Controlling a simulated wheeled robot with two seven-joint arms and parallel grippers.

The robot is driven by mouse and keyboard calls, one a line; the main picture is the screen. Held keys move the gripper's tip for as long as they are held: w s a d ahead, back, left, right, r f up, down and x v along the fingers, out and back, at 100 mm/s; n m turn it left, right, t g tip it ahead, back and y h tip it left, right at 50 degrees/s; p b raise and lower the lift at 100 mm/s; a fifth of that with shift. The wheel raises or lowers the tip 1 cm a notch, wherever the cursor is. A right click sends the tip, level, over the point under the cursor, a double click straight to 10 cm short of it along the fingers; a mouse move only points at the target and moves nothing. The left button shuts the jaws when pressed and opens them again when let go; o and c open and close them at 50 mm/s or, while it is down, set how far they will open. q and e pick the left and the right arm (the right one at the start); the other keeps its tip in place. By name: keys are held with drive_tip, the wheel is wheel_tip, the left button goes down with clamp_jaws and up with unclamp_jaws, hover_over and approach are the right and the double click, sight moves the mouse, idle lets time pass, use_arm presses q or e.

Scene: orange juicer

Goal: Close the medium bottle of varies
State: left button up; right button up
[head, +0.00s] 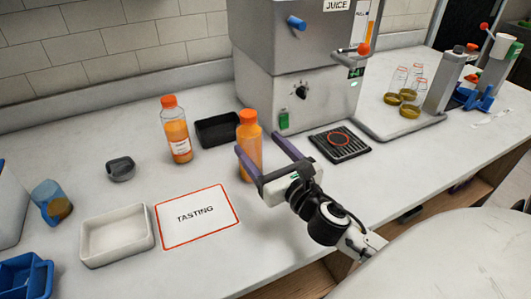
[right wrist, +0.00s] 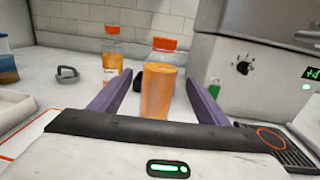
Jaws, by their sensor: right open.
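A bottle of orange juice (head: 249,148) with an orange cap (head: 248,116) stands upright on the counter, and it also shows in the right wrist view (right wrist: 158,90). I cannot tell how tightly its cap sits. My right gripper (head: 257,144) is open, with its purple fingers to either side of this bottle. The bottle appears between the fingers in the right wrist view, and I see no clear contact. A second juice bottle (head: 177,135) with a white label and an orange cap stands upright to the left. Which bottle is the medium one is unclear. My left gripper is out of view.
A black container (head: 217,129) stands behind the bottles, and the juice machine (head: 315,100) stands behind right. A drip tray (head: 340,146) lies right of the gripper. The TASTING mat (head: 196,236) and a white tray (head: 90,255) lie front left. The mat's surface is clear.

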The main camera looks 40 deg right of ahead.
drive_tip(key=shift+s+a, duration=0.1)
drive_tip(key=shift+s, duration=0.9)
